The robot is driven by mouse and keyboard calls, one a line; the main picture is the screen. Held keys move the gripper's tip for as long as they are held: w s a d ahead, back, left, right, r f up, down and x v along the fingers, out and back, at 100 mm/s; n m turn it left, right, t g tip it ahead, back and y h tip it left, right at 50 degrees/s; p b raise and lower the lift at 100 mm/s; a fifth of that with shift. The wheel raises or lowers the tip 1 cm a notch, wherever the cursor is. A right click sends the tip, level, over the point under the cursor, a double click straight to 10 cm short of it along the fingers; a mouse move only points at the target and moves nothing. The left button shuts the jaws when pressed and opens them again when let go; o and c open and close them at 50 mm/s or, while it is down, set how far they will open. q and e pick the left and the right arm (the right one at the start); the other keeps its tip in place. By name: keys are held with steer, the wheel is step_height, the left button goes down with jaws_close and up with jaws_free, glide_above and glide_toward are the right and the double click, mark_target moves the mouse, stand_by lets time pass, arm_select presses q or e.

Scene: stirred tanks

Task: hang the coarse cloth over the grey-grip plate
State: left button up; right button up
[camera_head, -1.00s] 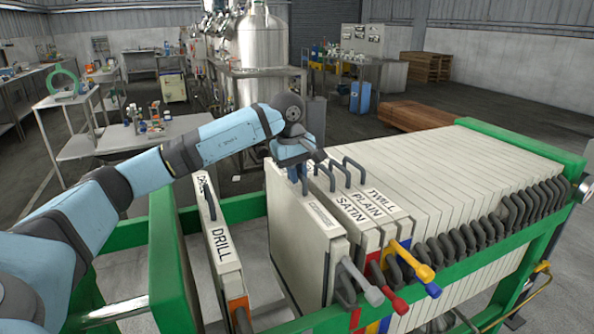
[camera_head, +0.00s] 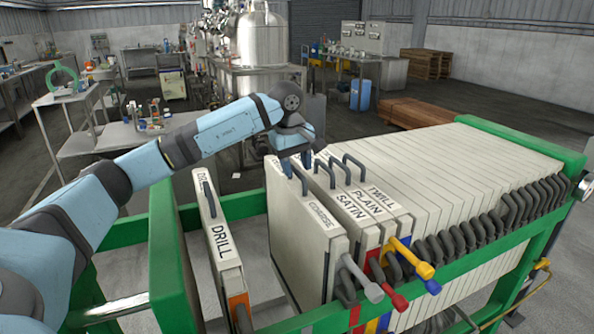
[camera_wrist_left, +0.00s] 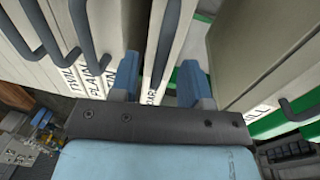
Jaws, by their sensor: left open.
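The cream coarse cloth (camera_head: 318,217), labelled COARSE, lies over the top of the grey-grip plate and hangs down its left face. The grey-grip plate (camera_head: 340,275) stands upright, with its grey grip (camera_head: 361,281) sticking out at the front. My left gripper (camera_head: 297,165) is open above the far end of this plate. In the left wrist view my left gripper (camera_wrist_left: 160,88) has one finger on each side of the plate's dark handle (camera_wrist_left: 164,40) and the label, with gaps. The cloth's far side is hidden. My right gripper is not in view.
Plates labelled SATIN, PLAIN and TWILL (camera_head: 362,208) stand close on the right, with red, blue and yellow marks. The DRILL plate (camera_head: 221,245) stands apart on the left, with an open gap between. The green frame (camera_head: 475,240) runs along the front.

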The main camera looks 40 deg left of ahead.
arm_select(q)
step_height(320, 180, up, 12)
steer(key=s, duration=0.1)
steer(key=shift+s+a+p, duration=0.3)
steer(key=shift+a+p, duration=0.1)
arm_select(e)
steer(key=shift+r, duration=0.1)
